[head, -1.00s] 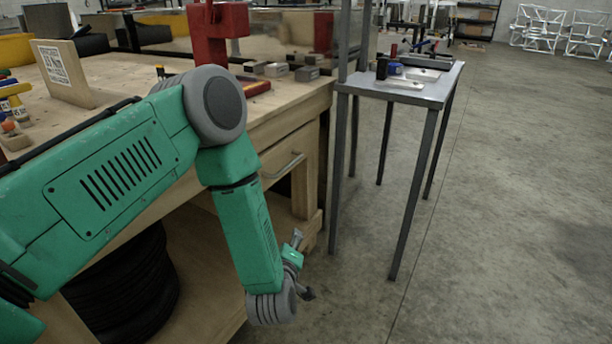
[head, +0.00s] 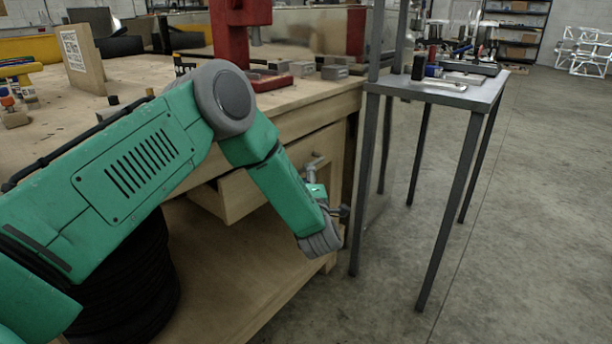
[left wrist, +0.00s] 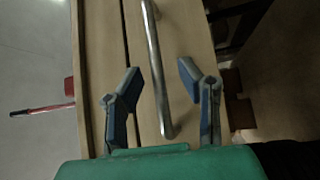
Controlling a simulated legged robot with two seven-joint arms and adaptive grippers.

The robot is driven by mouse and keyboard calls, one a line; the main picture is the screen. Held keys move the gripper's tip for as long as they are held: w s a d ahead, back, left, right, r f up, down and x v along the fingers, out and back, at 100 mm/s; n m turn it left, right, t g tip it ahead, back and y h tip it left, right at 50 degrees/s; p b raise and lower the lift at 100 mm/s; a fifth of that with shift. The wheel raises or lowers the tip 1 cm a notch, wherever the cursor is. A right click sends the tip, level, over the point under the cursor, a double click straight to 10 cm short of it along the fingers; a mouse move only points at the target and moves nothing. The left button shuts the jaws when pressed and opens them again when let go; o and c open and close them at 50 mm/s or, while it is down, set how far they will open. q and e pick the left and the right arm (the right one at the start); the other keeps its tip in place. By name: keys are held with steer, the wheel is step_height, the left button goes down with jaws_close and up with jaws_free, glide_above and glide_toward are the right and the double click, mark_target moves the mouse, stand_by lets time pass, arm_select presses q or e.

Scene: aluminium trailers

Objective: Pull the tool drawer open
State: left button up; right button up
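The wooden tool drawer (head: 242,192) is in the front of the workbench in the head view, partly behind my left arm. Its lower left corner seems to stand out from the bench; how far it is open I cannot tell. In the left wrist view its metal bar handle (left wrist: 157,75) runs between the two fingers of my left gripper (left wrist: 159,79), over the pale wooden front. The fingers are apart, one on each side of the bar, with gaps visible. In the head view my left gripper (head: 330,190) is at the drawer's right part. My right gripper is not in view.
A grey metal table (head: 455,92) with tools stands right of the bench, its legs close to my left gripper. A red press (head: 238,35) stands on the bench top. Black tyres (head: 125,275) sit below. Concrete floor is free at the right.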

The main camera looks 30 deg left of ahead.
arm_select(q)
steer(key=x, duration=0.3)
steer(key=shift+w+d+r+b, duration=0.1)
steer(key=shift+d+r+b, duration=0.05)
steer(key=shift+d+b, duration=0.15)
steer(key=shift+w+a, duration=0.1)
steer(key=shift+a, duration=0.3)
jaws_close()
steer(key=shift+d, duration=0.1)
